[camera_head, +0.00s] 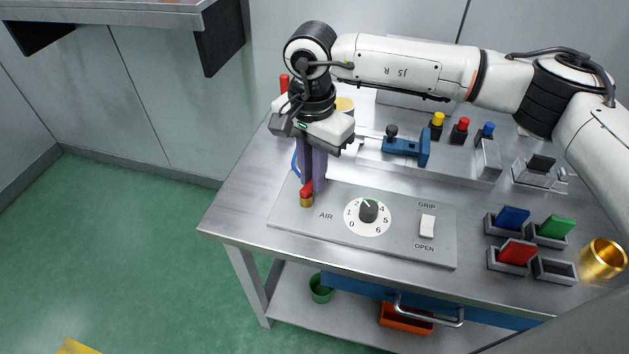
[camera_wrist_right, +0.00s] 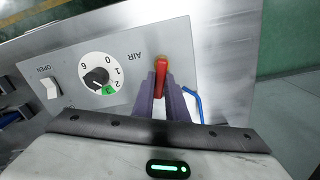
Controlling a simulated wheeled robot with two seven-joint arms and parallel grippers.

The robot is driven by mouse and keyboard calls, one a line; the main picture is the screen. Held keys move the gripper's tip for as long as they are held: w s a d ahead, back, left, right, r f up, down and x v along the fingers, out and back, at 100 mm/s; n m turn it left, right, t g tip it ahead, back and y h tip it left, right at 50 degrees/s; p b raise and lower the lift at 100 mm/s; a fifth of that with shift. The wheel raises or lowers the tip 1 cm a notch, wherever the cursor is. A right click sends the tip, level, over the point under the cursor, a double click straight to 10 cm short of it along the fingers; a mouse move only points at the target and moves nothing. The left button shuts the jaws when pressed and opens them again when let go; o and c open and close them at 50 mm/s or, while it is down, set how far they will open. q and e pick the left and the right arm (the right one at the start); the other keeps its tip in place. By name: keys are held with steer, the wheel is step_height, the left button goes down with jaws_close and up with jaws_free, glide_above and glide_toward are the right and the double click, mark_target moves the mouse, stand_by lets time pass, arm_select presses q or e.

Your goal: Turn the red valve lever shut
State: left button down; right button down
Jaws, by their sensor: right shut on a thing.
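The red valve lever (camera_head: 307,188) sits on a brass fitting (camera_head: 306,200) at the left end of the grey panel (camera_head: 400,249), beside the word AIR. In the right wrist view the lever (camera_wrist_right: 161,75) shows between my finger ends, pointing back along them. My right gripper (camera_head: 311,184) points down with its purple fingers at the lever; it also shows in the right wrist view (camera_wrist_right: 163,95), shut on the lever. A blue hose (camera_wrist_right: 191,95) runs beside the fitting. My left gripper is not in either view.
A dial (camera_head: 368,211) and a white rocker switch (camera_head: 427,226) marked GRIP and OPEN are on the same panel. A blue clamp (camera_head: 407,146) stands behind. Coloured blocks in holders (camera_head: 513,218) and a brass cup (camera_head: 603,259) are at the right. The bench's front left corner is clear.

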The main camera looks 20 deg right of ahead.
mark_target(309, 181)
steer(key=shift+w+a+n+b, duration=0.15)
steer(key=shift+n+b, duration=0.2)
steer(key=shift+n, duration=0.45)
steer(key=shift+w+a+n+b, duration=0.15)
steer(key=shift+n+b, duration=0.35)
steer(key=shift+n, duration=0.8)
steer(key=c, duration=1.8)
jaws_free()
steer(key=shift+o, duration=0.2)
step_height(309, 181, up, 10)
steer(key=shift+r+p, duration=0.2)
steer(key=shift+p, duration=0.15)
